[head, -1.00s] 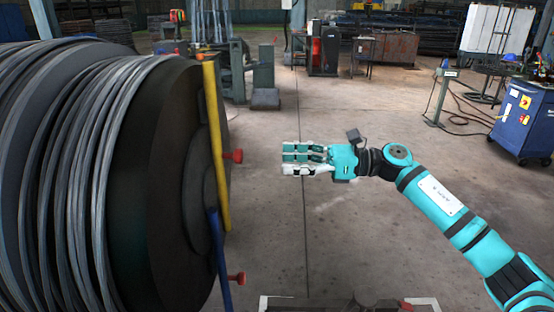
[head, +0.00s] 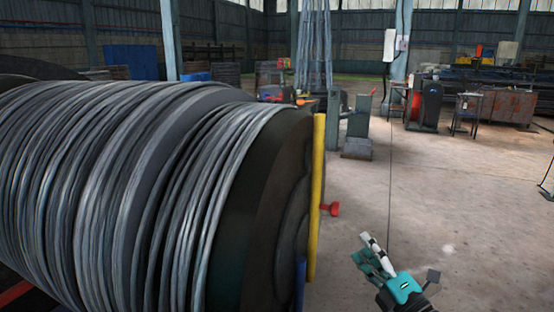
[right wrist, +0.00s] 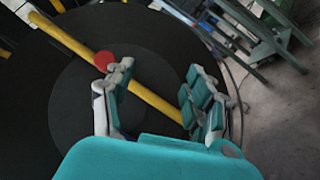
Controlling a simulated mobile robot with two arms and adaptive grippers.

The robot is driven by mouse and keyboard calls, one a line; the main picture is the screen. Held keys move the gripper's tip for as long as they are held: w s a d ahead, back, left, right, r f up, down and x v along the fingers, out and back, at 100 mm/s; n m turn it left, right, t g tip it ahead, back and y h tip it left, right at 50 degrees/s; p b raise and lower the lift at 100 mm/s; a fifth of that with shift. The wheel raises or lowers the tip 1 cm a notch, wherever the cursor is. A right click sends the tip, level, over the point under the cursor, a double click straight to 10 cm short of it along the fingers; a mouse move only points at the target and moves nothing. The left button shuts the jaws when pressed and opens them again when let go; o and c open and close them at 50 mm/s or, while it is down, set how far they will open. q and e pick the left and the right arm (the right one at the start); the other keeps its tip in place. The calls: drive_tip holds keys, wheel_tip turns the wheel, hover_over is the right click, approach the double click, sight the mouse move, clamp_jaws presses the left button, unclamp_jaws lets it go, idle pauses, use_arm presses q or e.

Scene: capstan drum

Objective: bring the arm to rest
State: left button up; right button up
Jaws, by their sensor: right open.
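My right gripper (head: 372,258) is at the lower right of the head view, to the right of the drum and apart from its handles. It is open with nothing between its fingers; the right wrist view also shows its spread fingers (right wrist: 158,105). The big dark drum (head: 235,250), wound with grey cable, fills the left of the head view. A yellow bar (head: 318,190) with a red knob (head: 330,209) stands on its end face. The bar (right wrist: 75,40) and knob (right wrist: 104,62) lie beyond the fingers in the right wrist view. My left gripper is not in view.
A blue bar (head: 300,280) shows low on the drum's end face. Grey machine stands (head: 358,130) and a dark cabinet with red (head: 426,106) are farther back. The concrete floor (head: 450,200) right of the drum is clear.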

drive_tip(key=s+d+f+m+g+h, duration=0.1)
drive_tip(key=s+f+m+g+h, duration=0.35)
drive_tip(key=s+f+m, duration=0.4)
drive_tip(key=s+d+f+m+g+h, duration=0.25)
drive_tip(key=s+f+m+h, duration=0.25)
drive_tip(key=f+m, duration=0.5)
drive_tip(key=s+a+f+m+g, duration=0.1)
drive_tip(key=s+f+m+g, duration=0.3)
drive_tip(key=s, duration=0.6)
drive_tip(key=s+a+f+m+g, duration=0.2)
drive_tip(key=s+f+g, duration=0.3)
drive_tip(key=s, duration=0.5)
wheel_tip(320, 180, down, 22)
drive_tip(key=s+p, duration=0.1)
drive_tip(key=p, duration=0.2)
drive_tip(key=s+d+f+g+p, duration=0.2)
drive_tip(key=s+d+f, duration=0.1)
drive_tip(key=s+f, duration=1.1)
drive_tip(key=s+n, duration=0.1)
drive_tip(key=s, duration=0.2)
drive_tip(key=shift+s+f+y+p, duration=0.2)
drive_tip(key=shift+f+y+p, duration=0.05)
drive_tip(key=shift+y+p, duration=0.1)
drive_tip(key=shift+d, duration=0.1)
